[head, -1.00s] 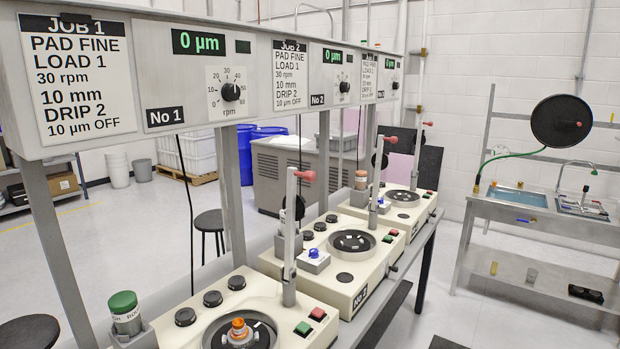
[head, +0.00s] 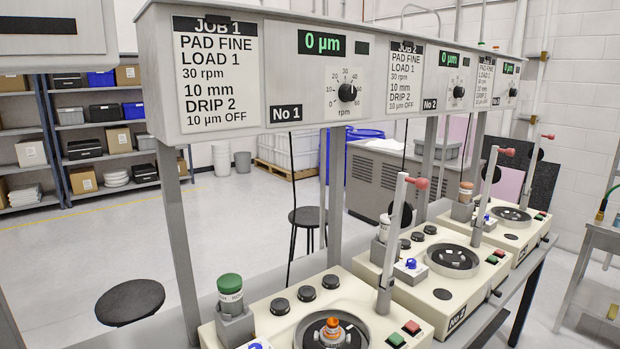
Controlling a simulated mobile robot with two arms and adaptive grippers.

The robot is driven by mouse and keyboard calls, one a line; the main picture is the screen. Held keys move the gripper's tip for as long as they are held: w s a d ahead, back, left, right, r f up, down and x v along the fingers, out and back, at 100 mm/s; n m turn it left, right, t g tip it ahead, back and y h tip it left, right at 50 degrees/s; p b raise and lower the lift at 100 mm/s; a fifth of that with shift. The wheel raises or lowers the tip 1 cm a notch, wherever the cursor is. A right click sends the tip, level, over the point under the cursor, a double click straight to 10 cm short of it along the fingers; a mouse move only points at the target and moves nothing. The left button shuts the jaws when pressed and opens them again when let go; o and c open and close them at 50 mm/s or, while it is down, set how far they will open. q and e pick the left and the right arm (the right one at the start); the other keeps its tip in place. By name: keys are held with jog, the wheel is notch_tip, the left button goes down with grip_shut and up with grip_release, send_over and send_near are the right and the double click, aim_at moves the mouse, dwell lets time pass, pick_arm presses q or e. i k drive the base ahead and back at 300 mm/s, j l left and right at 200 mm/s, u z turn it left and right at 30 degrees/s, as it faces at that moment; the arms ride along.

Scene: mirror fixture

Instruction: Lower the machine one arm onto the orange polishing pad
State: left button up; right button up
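Machine one (head: 268,318) is the cream unit nearest me, under the No 1 panel, at the bottom of the head view. Its arm (head: 396,235) is a grey bar standing nearly upright at the back right, with a pink-red handle (head: 418,183) at its top. A small orange-topped piece (head: 332,324) sits at the middle of the dark round plate (head: 303,331), and the arm is clear of it. I cannot tell the orange polishing pad apart from this piece. The picture's bottom edge cuts off the machine's front. Neither of my grippers is in view.
Red and green buttons (head: 404,333), black knobs (head: 306,293) and a green-capped bottle (head: 230,292) are on machine one. The overhead panel (head: 280,115) spans above. Machine two (head: 440,300) stands behind, its arm also upright. A stool (head: 130,302) is at left.

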aim_at(400, 215)
jog(key=i+l+u, duration=0.2)
jog(key=l+u, duration=0.2)
jog(key=i+l+u, duration=0.1)
jog(key=l+u, duration=1.15)
jog(key=l, duration=0.15)
jog(key=k+l+u, duration=0.1)
jog(key=l+u, duration=0.35)
